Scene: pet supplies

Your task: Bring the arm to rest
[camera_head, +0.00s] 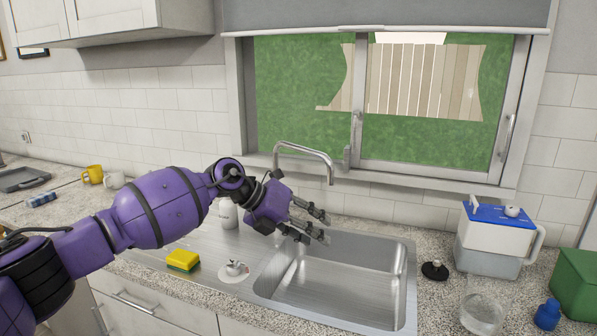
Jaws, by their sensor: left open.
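My left arm, purple and black, comes in from the left and reaches across the counter to the sink (335,285). My left gripper (322,227) is above the back left part of the sink basin, below the faucet (305,150). Its black fingers are spread apart, and nothing shows between them. My right gripper is not in the head view.
A yellow sponge (183,261), a white drain plug (234,270) and a white bottle (228,214) are near the arm. Right of the sink are a black stopper (435,270), a blue-lidded container (495,240), a glass bowl (481,312) and a green box (577,285).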

